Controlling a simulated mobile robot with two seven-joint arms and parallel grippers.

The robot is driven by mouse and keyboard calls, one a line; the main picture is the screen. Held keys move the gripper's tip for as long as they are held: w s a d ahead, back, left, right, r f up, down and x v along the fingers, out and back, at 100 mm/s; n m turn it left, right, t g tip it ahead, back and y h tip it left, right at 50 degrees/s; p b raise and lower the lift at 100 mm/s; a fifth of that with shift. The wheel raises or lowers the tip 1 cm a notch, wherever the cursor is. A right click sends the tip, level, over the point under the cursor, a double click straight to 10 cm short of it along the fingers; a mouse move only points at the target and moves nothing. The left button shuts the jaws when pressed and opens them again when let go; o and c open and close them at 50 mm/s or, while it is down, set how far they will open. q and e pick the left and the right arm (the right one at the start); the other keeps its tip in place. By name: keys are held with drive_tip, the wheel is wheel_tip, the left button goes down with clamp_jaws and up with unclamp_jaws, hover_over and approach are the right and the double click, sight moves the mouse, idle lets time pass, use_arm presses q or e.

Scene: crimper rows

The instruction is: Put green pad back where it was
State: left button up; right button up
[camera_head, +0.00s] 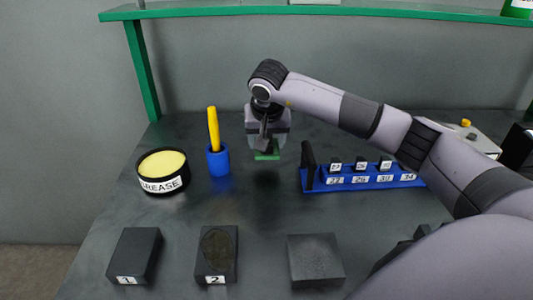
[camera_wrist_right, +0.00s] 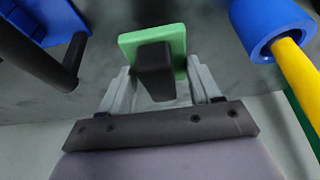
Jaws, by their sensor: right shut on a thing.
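The green pad (camera_head: 267,155) has a dark block-like handle, seen in the right wrist view (camera_wrist_right: 154,68). My right gripper (camera_head: 267,138) is shut on this handle and holds the pad above the table, with a dark shadow beneath it. The pad's green plate (camera_wrist_right: 128,42) lies beyond my fingertips in the wrist view. In the head view it hangs between the blue cup and the blue rack. My left gripper is not in view.
A yellow grease tin (camera_head: 162,167) and a blue cup (camera_head: 218,161) with a yellow stick stand left. A blue rack (camera_head: 360,175) with a black post and small numbered blocks stands right. Dark blocks labelled 1 (camera_head: 134,254) and 2 (camera_head: 211,267), and an unlabelled block (camera_head: 315,258), lie in front.

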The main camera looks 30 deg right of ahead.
sight(267, 152)
drive_tip(key=shift+f, duration=2.2)
drive_tip(key=shift+f, duration=0.1)
drive_tip(key=o, duration=1)
drive_tip(key=shift+s+a+r, duration=0.1)
drive_tip(key=shift+r, duration=0.4)
drive_tip(key=shift+v, duration=5.6)
drive_tip(key=shift+s+a+f, duration=0.1)
